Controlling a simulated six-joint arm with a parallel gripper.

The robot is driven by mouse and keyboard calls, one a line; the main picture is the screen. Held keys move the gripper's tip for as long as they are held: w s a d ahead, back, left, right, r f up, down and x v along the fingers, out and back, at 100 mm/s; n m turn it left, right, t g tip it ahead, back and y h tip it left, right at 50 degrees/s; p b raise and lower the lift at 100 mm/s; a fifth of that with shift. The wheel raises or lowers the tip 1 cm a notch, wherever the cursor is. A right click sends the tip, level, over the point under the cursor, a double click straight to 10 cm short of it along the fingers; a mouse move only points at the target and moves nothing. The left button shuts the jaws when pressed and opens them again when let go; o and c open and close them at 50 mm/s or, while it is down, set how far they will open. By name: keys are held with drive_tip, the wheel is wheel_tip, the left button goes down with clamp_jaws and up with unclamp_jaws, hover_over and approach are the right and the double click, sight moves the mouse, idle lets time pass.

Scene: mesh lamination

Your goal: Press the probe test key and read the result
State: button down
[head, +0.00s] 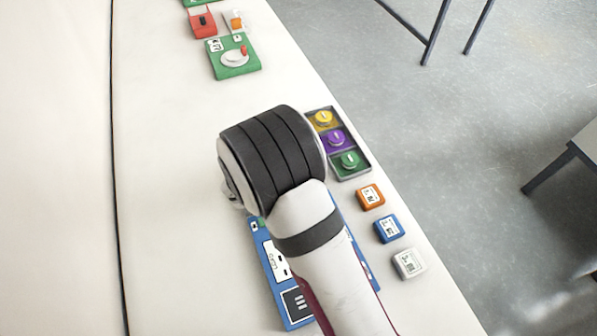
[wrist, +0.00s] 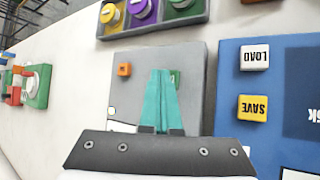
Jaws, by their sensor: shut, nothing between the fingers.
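My gripper (wrist: 161,72) has teal fingers, closed together and empty, over a grey panel (wrist: 194,65) in the wrist view. A small orange key (wrist: 124,70) sits on that panel to the left of the fingers. A green key (wrist: 175,77) is partly hidden behind the fingertips; I cannot tell whether they touch it. Which key is the probe test key cannot be read, and no result readout is legible. A round pale part (wrist: 111,111) shows at the panel's left edge. In the head view my arm hides the fingers and the grey panel.
A blue panel (wrist: 227,75) with LOAD (wrist: 254,57) and SAVE (wrist: 252,107) keys adjoins on the right. A tray (head: 356,173) holds yellow, purple and green knobs. Orange (head: 370,196), blue (head: 388,228) and white (head: 409,263) blocks line the table edge. The table's left is clear.

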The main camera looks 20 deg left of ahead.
drive_tip(key=shift+r, duration=0.65)
drive_tip(key=shift+r, duration=2.5)
